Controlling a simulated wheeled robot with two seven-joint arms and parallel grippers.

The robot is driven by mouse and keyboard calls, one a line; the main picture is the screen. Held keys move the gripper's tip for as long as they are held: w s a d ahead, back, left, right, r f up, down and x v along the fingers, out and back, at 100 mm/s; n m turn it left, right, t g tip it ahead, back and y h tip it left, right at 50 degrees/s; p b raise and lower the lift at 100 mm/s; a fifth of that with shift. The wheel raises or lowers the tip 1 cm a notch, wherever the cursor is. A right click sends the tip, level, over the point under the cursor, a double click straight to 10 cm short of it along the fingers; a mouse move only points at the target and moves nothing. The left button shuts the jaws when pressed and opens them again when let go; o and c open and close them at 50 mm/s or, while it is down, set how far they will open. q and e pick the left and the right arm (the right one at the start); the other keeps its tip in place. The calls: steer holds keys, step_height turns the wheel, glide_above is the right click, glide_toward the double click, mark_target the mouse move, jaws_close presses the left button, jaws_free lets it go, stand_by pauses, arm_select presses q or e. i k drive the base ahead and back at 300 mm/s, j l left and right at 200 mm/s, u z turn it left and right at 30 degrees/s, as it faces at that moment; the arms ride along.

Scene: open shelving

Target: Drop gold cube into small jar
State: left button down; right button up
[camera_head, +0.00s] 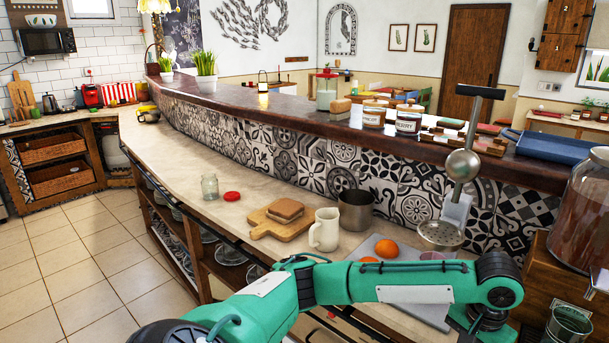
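The small jar is likely the clear glass jar (210,188) that stands upright and open on the lower counter, left of the cutting board. A red lid (232,196) lies on the counter just right of it. I cannot make out a gold cube anywhere. A green arm of mine comes in from the lower left and stretches right across the front of the counter, well to the right of the jar. Its wrist bends down near the lower right, and no gripper fingers show. My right gripper is not in view.
A cutting board (264,229) with bread, a cream mug (325,230), a metal pot (355,210), oranges (387,249) and a tall metal citrus press (457,205) stand along the counter. The counter beyond the jar is clear. The raised bar (290,108) runs behind.

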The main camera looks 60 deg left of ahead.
mark_target(208, 197)
steer(key=j+u, duration=0.45)
steer(key=i+j+u, duration=0.1)
steer(key=j+u, duration=0.3)
steer(key=i+j+u, duration=0.15)
steer(key=u, duration=0.3)
steer(key=j, duration=0.1)
